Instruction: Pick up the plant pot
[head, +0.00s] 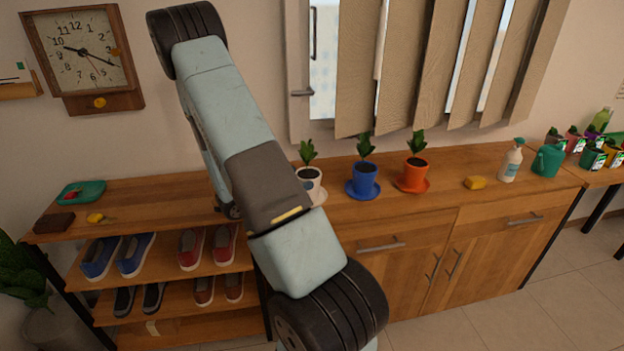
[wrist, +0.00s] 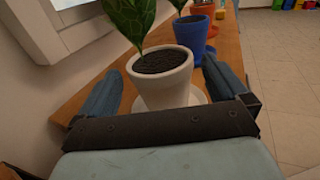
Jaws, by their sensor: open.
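Three potted plants stand in a row on the wooden cabinet top: a white pot (head: 310,179), a blue pot (head: 365,178) and an orange pot (head: 413,174), each on a saucer. In the wrist view the white pot (wrist: 162,82) stands upright, with dark soil and green leaves. My gripper (wrist: 160,85) is open, with one blue-grey finger on each side of the white pot. Whether the fingers touch it I cannot tell. The blue pot (wrist: 191,33) is just beyond it. In the head view my arm hides my gripper's fingers.
A yellow sponge (head: 475,183), a spray bottle (head: 511,161) and a green watering can (head: 547,161) stand to the right on the cabinet. A shoe shelf (head: 150,262) is at the left. Window blinds (head: 410,70) hang behind the pots.

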